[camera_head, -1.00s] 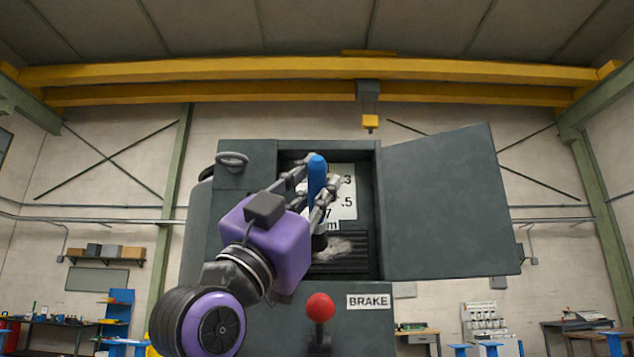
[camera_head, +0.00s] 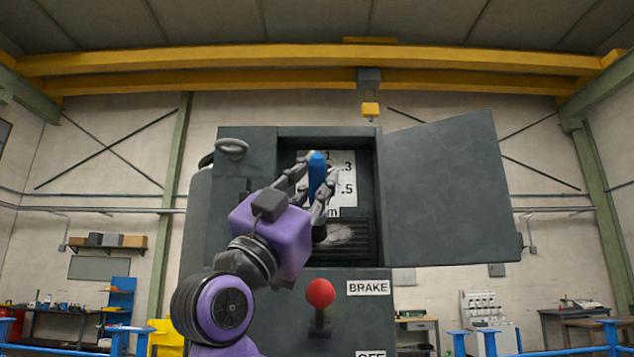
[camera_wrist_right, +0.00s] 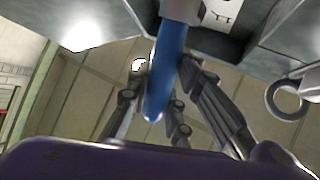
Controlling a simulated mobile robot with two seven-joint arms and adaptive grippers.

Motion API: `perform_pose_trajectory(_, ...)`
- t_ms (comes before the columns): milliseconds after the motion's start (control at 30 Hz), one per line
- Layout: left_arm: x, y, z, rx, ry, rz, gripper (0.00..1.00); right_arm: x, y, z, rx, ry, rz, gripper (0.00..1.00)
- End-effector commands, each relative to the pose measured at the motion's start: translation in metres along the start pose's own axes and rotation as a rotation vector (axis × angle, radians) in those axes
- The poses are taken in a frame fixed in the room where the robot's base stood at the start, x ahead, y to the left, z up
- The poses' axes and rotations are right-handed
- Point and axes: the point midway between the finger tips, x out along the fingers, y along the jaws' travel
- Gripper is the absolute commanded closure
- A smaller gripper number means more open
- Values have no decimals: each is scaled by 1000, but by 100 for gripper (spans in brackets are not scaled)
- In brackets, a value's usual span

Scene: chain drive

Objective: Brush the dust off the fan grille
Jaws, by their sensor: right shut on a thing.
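My right gripper (camera_head: 313,190) is shut on a blue-handled brush (camera_head: 317,170), held upright in front of the open cabinet. The blue handle also shows in the right wrist view (camera_wrist_right: 168,75) between the fingers (camera_wrist_right: 170,105). The fan grille (camera_head: 345,238) is a dark slatted panel low inside the cabinet, with a pale grey dust patch (camera_head: 340,234) on it. The brush's lower end is mostly hidden behind my gripper, beside the dust's left part; I cannot tell whether it touches the grille. My left gripper is not in view.
The grey cabinet (camera_head: 265,145) has its door (camera_head: 450,190) swung open to the right. A white label plate (camera_head: 345,190) with numbers is above the grille. A red-knobbed brake lever (camera_head: 320,293) stands below the opening, beside a BRAKE sign (camera_head: 368,287).

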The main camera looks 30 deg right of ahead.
Motion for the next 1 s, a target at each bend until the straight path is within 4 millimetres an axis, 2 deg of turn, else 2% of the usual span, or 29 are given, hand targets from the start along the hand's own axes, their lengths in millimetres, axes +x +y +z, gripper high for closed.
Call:
perform_pose_trajectory(667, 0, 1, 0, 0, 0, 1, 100, 5, -2, 8, 0, 1, 0, 100)
perform_pose_trajectory(1000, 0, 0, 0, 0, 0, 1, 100, 14, 18, 7, 0, 1, 2, 100)
